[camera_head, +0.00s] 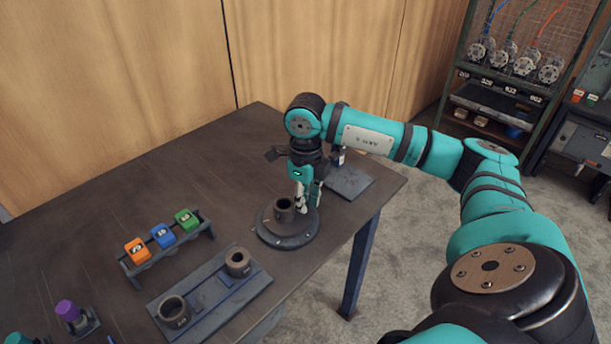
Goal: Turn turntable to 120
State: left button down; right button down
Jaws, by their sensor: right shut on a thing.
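The turntable (272,236) is a dark round disc on the table, close to its front right edge. A short dark pipe piece (284,212) stands upright on it. My right gripper (307,204) points down at the back right part of the turntable, beside the pipe piece. Its fingers are shut on a part of the turntable there, which they mostly hide. I cannot read any angle mark on the disc.
A rack (172,250) holds orange, blue and green blocks. A dark plate (210,296) with two ring-shaped pipe parts lies in front of it. A flat dark plate (352,182) lies behind my gripper. A purple-topped item (68,310) stands lower left. The table's back left is clear.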

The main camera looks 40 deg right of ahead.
jog(key=c, duration=1.2)
grip_release()
jog(key=shift+c, duration=0.2)
notch_tip(320, 180, up, 12)
